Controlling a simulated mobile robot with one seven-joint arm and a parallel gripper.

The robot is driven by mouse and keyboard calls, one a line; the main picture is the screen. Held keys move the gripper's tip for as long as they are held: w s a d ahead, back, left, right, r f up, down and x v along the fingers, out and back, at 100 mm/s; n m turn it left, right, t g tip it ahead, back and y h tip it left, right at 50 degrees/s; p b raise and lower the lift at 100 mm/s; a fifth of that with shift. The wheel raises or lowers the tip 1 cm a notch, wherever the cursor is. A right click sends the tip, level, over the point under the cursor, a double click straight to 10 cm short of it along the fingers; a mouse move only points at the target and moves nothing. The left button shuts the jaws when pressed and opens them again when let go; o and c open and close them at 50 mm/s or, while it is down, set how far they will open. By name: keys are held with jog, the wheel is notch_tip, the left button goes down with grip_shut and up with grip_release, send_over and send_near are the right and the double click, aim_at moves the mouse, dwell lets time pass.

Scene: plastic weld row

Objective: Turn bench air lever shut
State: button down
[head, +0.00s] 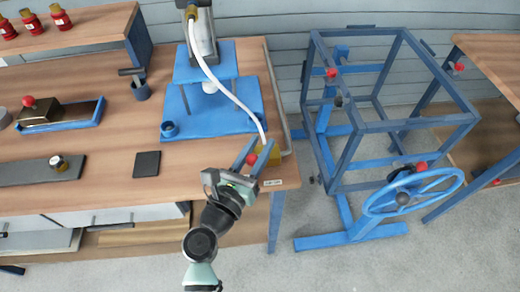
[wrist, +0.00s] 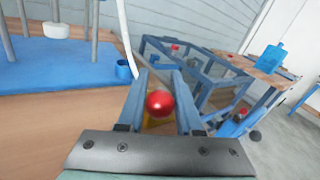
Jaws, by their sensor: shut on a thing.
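The bench air lever's red ball knob (head: 252,159) is at the right front corner of the wooden bench, close to a yellow block (head: 274,152). In the wrist view the red knob (wrist: 159,103) sits between my two fingers, with a bit of yellow behind it. My gripper (head: 257,153) reaches over the bench corner and is shut on the lever at its knob; my gripper also shows in the wrist view (wrist: 160,88). The lever's shaft and pivot are hidden, so I cannot tell its angle.
A blue press (head: 215,105) stands on the bench behind my gripper, with a white hose (head: 232,92) curving down to the yellow block. A small blue cup (wrist: 124,70) is nearby.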

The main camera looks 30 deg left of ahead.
jog(key=m+h+b, duration=0.1)
jog(key=h, duration=0.1)
jog(key=a+m+h+b, duration=0.1)
jog(key=m+h, duration=0.1)
jog(key=shift+w+g+h, duration=0.2)
jog(key=shift+g+h, duration=0.1)
jog(key=shift+h, duration=0.1)
jog(key=shift+w+a+f+m+g+h+b, duration=0.15)
jog(key=shift+m+g+h+b, duration=0.15)
jog(key=shift+m+h+b, duration=0.6)
jog(key=m+g+h+b, duration=0.1)
jog(key=h, duration=0.1)
jog(key=m+h+b, duration=0.1)
jog(key=b, duration=0.1)
jog(key=shift+w+g+h, duration=0.15)
jog(key=shift+g+h, duration=0.25)
jog(key=shift+w+m+g+h+b, duration=0.1)
jog(key=shift+m+g+h+b, duration=0.6)
jog(key=shift+b, duration=0.25)
jog(key=c, duration=0.6)
grip_release()
